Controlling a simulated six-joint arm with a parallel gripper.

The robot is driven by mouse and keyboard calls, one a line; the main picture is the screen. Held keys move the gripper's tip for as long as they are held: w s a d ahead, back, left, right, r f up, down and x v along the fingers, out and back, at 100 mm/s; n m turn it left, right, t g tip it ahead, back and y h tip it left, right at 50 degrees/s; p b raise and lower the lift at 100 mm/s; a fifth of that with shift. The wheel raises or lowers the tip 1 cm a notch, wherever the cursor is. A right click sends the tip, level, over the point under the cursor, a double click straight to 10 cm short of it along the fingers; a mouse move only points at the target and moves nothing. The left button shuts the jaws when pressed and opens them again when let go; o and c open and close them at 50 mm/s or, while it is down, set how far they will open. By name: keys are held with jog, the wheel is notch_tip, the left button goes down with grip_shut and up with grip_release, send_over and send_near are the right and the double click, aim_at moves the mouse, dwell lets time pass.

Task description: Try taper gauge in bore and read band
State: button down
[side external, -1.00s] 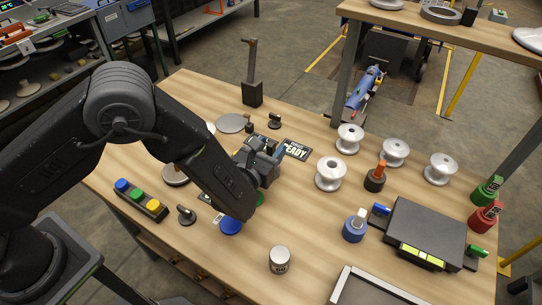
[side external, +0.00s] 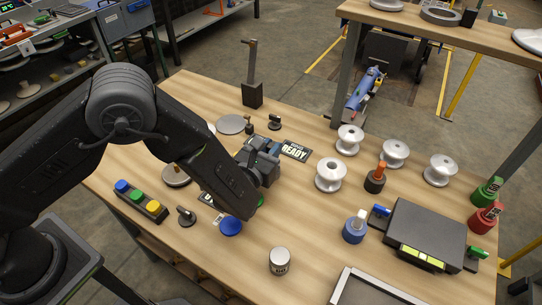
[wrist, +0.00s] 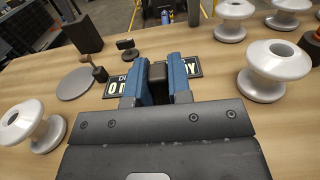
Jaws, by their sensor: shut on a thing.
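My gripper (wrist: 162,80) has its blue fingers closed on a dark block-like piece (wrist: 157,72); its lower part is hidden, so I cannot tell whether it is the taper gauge. In the side view my gripper (side external: 265,160) is over the table, beside the dark READY sign (side external: 295,150). White spool insulators stand to its right; the nearest (side external: 330,175) is upright, its dark bore visible in the wrist view (wrist: 270,70). Another spool (wrist: 30,128) is at the left of the wrist view. No gauge is visible in any visible bore.
A dark post (side external: 252,93) stands behind.

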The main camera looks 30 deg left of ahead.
jog(key=shift+r, duration=0.1)
jog(key=shift+r, duration=0.55)
notch_tip(320, 180, up, 3)
jog(key=shift+f, duration=0.2)
jog(key=w+a+r+n+g+y, duration=0.1)
jog(key=a+r+n+y, duration=0.3)
jog(key=a, duration=0.5)
jog(key=w+a+r+n+g+y, duration=0.1)
jog(key=a+r+n+g+y, duration=0.1)
jog(key=a+r+y, duration=0.45)
jog(key=s+a+f+n+g+y, duration=0.2)
jog(key=a+n+g+y, duration=0.4)
jog(key=n+g, duration=0.6)
jog(key=s+g+y, duration=0.1)
jog(key=g, duration=0.2)
jog(key=shift+a+f, duration=0.15)
jog(key=shift+a, duration=0.1)
jog(key=shift+f+y, duration=0.15)
jog(key=shift+y, duration=0.1)
jog(key=shift+f, duration=1.75)
